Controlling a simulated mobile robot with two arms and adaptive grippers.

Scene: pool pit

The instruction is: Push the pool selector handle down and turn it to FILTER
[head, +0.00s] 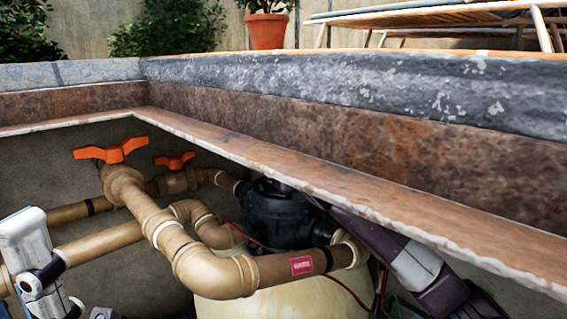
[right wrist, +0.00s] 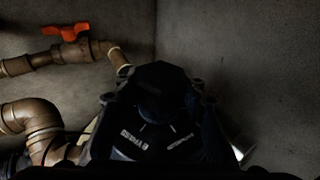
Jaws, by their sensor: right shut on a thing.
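The black selector valve (head: 283,215) sits on top of the cream filter tank (head: 230,307) in the pit, partly under the stone ledge. In the right wrist view the dark valve top (right wrist: 160,105) fills the middle, with faint white position labels on it; I cannot read which one the handle points to. My right arm reaches in under the ledge from the lower right. My right gripper (head: 292,190) is at the valve top, shut on the selector handle; fingers and handle are mostly lost in shadow. My left gripper (head: 38,255) is partly in view at the left edge, apart from the valve.
Tan pipes (head: 210,270) run from the left to the valve, one with a red label (head: 301,265). Two orange valve handles (head: 111,151) stand at the back left. The stone ledge (head: 330,185) hangs low over the valve. Thin wires (head: 381,285) hang at the right.

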